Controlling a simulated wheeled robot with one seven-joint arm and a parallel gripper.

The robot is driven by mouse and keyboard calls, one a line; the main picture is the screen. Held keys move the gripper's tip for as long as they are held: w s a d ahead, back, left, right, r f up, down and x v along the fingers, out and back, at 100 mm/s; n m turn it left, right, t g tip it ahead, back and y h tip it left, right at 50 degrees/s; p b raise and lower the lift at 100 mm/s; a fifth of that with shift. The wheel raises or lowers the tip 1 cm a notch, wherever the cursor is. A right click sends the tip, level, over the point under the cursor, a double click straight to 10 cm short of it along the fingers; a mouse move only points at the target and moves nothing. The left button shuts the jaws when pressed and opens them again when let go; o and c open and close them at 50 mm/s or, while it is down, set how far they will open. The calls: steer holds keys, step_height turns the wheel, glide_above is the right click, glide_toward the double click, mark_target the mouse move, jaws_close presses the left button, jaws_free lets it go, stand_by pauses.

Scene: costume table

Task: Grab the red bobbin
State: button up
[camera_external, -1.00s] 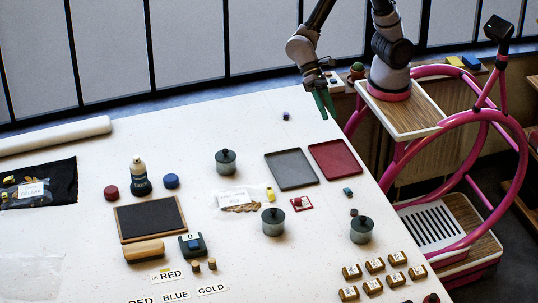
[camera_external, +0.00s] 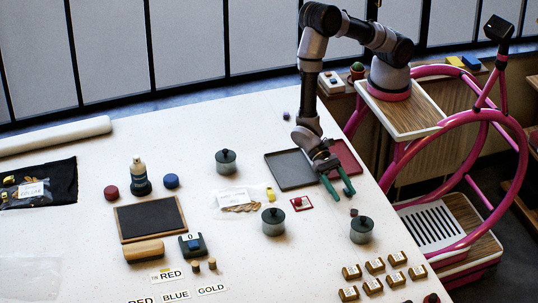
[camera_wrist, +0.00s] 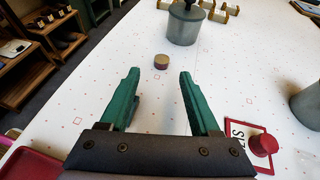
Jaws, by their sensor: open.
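The red bobbin (camera_external: 298,203) is a small red cylinder on a white card with a red border (camera_external: 307,208), right of the middle of the table. In the wrist view, the red bobbin (camera_wrist: 264,144) stands on the card at lower right, outside and to the right of my right finger. My gripper (camera_external: 341,195) has green fingers and points down over the table just to the right of the card. In the wrist view, my gripper (camera_wrist: 159,76) is open, with nothing held between its fingers.
A small round tan-topped piece (camera_wrist: 161,62) lies beyond the fingertips. Lidded grey tins (camera_external: 362,231) (camera_external: 273,224) stand nearby. A grey tray (camera_external: 288,169) and a red tray (camera_external: 346,158) lie under and behind my arm. Several small labelled boxes (camera_external: 375,265) sit at front right.

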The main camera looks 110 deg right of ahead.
mark_target(353, 210)
steer(key=x, duration=0.5)
steer(key=shift+a+f, duration=0.15)
steer(key=shift+a, duration=0.2)
jaws_close()
